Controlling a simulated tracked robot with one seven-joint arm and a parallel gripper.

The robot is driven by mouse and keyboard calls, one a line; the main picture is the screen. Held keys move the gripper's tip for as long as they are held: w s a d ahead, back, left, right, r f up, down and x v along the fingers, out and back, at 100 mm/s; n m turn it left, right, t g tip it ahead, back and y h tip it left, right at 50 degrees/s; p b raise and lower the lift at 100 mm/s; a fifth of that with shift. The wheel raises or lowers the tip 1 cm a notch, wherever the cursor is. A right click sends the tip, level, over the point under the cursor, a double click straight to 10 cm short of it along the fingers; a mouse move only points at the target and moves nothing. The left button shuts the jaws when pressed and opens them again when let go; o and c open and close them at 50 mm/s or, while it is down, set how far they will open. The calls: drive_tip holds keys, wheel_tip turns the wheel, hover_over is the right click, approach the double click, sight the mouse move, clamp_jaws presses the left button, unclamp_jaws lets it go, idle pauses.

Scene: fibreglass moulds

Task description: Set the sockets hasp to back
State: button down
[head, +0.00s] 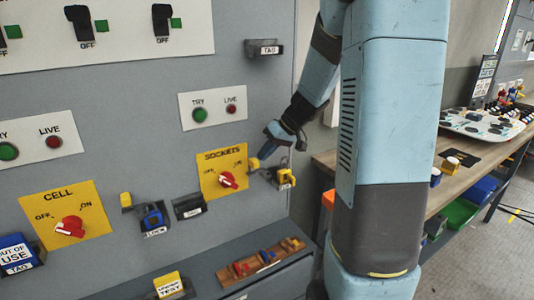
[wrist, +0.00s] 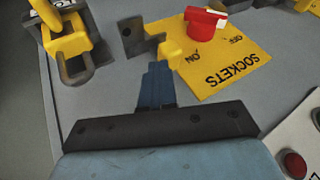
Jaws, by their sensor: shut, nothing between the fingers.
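The yellow SOCKETS plate (head: 210,180) is on the grey panel with a red rotary knob (head: 228,180). In the wrist view the plate (wrist: 225,65) appears upside down, with its red knob (wrist: 202,24) at the top. The small yellow hasp (head: 254,164) sits at the plate's right edge; in the wrist view the hasp (wrist: 170,50) is beside a dark bracket (wrist: 131,38). My gripper (head: 263,153) is shut and empty, its tips (wrist: 155,68) close to the hasp. I cannot tell whether they touch.
A holder with a yellow padlock (head: 286,178) is just right of the hasp; that padlock also shows in the wrist view (wrist: 68,44). A TRY/LIVE plate (head: 212,107) is above. A dark tag holder (head: 188,206) is lower left. A ledge with a wooden tray (head: 262,260) juts out below.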

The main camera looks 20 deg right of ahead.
drive_tip(key=v, duration=1)
idle(0.3)
drive_tip(key=s+a+r+m+t+h, duration=0.1)
drive_tip(key=s+a+r+h, duration=0.1)
drive_tip(key=s, duration=1)
drive_tip(key=s+a+r+m+h, duration=0.1)
drive_tip(key=s+a+m+h, duration=0.1)
drive_tip(key=s+a+h, duration=0.2)
drive_tip(key=shift+s+a+r+t, duration=0.4)
drive_tip(key=shift+s+a, duration=1.15)
drive_tip(key=shift+s, duration=2.4)
